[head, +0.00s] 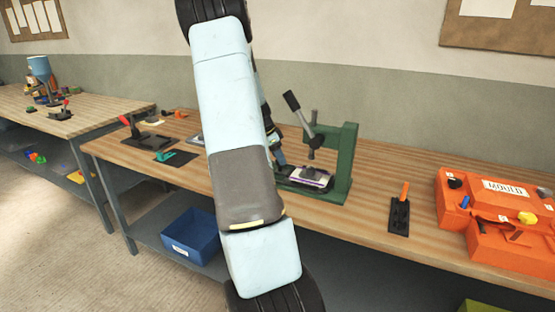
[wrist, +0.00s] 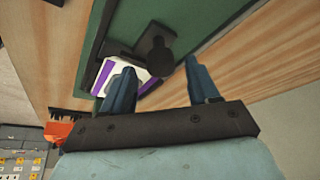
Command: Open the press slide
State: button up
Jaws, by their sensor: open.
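The green press (head: 346,165) stands on the long wooden bench, with a black lever handle (head: 292,101) tilted up to the left. Its low slide (head: 311,180) carries a white and purple piece (head: 308,173) under the ram. My gripper (wrist: 155,68) is open in the wrist view, its two blue fingers apart. A dark round knob (wrist: 160,60) on a dark bracket shows between and beyond the fingertips; I cannot tell whether they touch it. The left finger overlaps the white and purple piece (wrist: 97,76). In the head view my arm hides most of the gripper and the slide's left end.
An orange mould case (head: 492,240) sits at the bench's right, with a black holder (head: 399,216) bearing an orange handle left of it. Small tools (head: 150,142) lie at the left. A blue bin (head: 190,236) is on the lower shelf. Bare bench lies right of the press.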

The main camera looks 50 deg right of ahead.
jog(key=shift+s+d+f, duration=0.15)
jog(key=shift+d+f, duration=0.1)
jog(key=shift+f, duration=0.35)
grip_shut()
dwell(0.3)
